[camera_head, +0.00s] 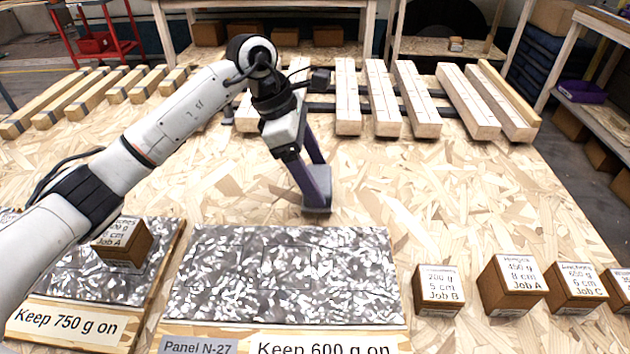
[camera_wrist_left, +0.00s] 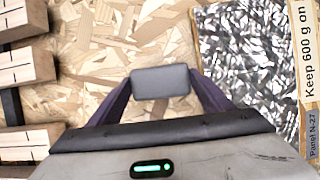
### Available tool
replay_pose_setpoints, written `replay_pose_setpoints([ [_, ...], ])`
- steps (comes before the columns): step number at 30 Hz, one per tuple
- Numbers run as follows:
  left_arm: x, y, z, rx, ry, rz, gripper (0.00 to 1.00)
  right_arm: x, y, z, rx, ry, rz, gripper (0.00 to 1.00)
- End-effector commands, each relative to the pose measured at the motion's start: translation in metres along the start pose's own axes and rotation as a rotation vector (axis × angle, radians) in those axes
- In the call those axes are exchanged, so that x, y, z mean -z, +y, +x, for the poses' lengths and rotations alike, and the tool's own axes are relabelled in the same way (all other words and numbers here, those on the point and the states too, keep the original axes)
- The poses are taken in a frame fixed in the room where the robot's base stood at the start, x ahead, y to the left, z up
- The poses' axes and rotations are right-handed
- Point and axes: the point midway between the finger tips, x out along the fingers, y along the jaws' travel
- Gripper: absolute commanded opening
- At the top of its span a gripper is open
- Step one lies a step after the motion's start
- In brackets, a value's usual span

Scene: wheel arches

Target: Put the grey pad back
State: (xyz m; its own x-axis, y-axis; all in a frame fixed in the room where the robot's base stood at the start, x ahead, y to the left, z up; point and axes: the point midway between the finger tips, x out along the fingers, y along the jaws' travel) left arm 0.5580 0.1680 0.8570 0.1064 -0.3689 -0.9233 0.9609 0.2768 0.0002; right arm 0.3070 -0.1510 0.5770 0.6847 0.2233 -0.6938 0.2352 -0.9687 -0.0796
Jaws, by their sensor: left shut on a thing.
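My left gripper (camera_head: 314,190) has its long purple fingers pointing down behind the speckled panel N-27 (camera_head: 285,275). It is shut on the grey pad (camera_head: 317,206), a small dark slab with rounded corners. In the left wrist view the grey pad (camera_wrist_left: 160,82) sits between the two fingertips, over the wooden board. I cannot tell whether the pad touches the board. The panel N-27 lies flat with nothing on it, and its front label reads "Keep 600 g on". My right gripper is not in view.
Left is another speckled panel (camera_head: 75,280), labelled "Keep 750 g on", with a brown block (camera_head: 124,246) on it, partly behind my arm. Several labelled brown blocks (camera_head: 512,285) stand at the front right. Wooden beams (camera_head: 381,95) line the back. The board between is clear.

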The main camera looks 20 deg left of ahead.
Motion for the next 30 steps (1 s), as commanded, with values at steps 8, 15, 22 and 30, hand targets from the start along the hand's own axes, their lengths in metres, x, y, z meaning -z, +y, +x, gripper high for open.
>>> replay_pose_setpoints([
  [8,0.007,0.0,0.019,-0.001,-0.001,0.001,0.52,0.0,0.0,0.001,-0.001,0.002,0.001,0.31],
  [15,0.009,0.0,0.021,0.0,0.0,0.001,0.76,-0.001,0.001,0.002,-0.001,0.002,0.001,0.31],
  [22,0.009,0.0,0.021,0.0,0.0,0.0,0.92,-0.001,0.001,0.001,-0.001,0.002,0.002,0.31],
  [30,0.007,0.001,0.012,-0.003,-0.001,0.0,0.92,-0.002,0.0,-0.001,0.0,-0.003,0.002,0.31],
])
